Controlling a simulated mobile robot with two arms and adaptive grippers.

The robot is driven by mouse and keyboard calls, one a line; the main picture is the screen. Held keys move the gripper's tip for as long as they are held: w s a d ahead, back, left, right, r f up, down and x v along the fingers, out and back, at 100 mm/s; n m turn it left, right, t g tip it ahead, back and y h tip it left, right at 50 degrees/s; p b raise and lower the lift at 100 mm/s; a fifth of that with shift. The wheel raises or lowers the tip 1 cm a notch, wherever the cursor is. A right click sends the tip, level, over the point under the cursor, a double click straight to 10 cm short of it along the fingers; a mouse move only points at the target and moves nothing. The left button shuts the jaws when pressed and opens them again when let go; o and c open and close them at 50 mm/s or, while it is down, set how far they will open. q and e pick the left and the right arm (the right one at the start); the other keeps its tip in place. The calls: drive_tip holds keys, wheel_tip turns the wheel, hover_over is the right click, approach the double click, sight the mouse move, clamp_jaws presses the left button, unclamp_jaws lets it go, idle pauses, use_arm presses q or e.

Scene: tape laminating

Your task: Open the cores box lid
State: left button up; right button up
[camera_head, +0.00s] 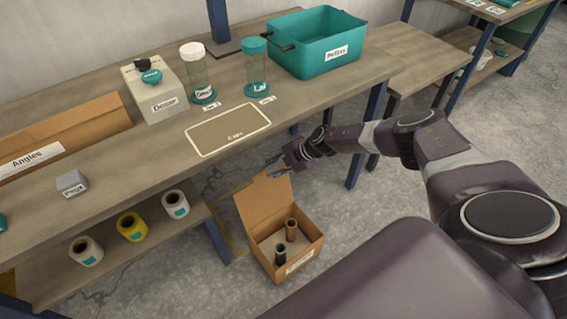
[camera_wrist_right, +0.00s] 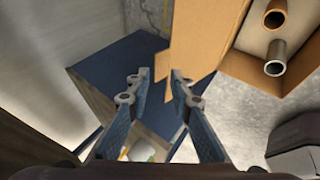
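The cores box (camera_head: 264,256) is a brown cardboard box on the floor beside the bench. Its lid (camera_head: 265,199) stands raised at the back, so the inside shows. A brown core (camera_head: 291,230) and a dark core (camera_head: 280,255) stand upright inside. My right gripper (camera_head: 279,166) is just above the lid's top edge. In the right wrist view, my right gripper (camera_wrist_right: 160,84) has its fingers apart, with nothing clearly held. The lid (camera_wrist_right: 205,38) lies close to the right finger there; I cannot tell whether they touch. My left gripper is out of view.
The bench (camera_head: 110,165) carries a teal bin (camera_head: 310,58), a grey dispenser (camera_head: 155,92), two jars and an angles box (camera_head: 75,135). Rolls, including a yellow one (camera_head: 132,228), sit on the lower shelf. A bench leg (camera_head: 216,242) stands left of the cores box.

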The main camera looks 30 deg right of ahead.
drive_tip(key=v, duration=0.7)
drive_tip(key=shift+f, duration=0.1)
